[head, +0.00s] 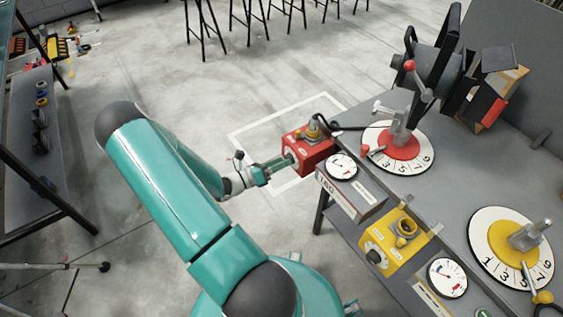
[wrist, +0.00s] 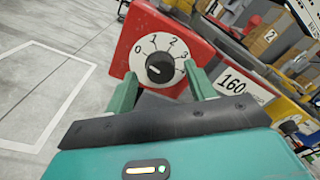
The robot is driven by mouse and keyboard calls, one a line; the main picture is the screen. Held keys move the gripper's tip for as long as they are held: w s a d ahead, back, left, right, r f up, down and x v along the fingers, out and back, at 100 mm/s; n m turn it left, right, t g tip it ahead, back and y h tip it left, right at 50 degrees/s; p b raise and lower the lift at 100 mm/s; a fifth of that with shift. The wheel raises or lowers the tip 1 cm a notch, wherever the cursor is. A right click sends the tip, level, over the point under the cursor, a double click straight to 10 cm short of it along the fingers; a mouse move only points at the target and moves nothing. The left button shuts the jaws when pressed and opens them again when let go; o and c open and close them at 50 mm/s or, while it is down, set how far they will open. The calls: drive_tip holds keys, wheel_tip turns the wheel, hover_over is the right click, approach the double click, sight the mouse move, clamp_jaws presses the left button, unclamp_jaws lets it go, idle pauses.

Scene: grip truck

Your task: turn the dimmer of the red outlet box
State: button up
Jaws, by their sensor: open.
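The red outlet box (head: 318,153) sits at the left edge of the grey table in the head view. In the head view my gripper (head: 281,165) is close to the box's front-left face.
A "160" sign (head: 342,197) and a round gauge (head: 342,166) stand right beside the red box. A yellow outlet box (head: 395,240) is nearer. A numbered dial with a red centre (head: 399,141) lies behind.

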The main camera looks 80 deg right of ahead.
drive_tip(key=shift+s+d, duration=0.35)
drive_tip(key=shift+s, duration=0.05)
drive_tip(key=shift+c, duration=0.4)
drive_tip(key=c, duration=0.9)
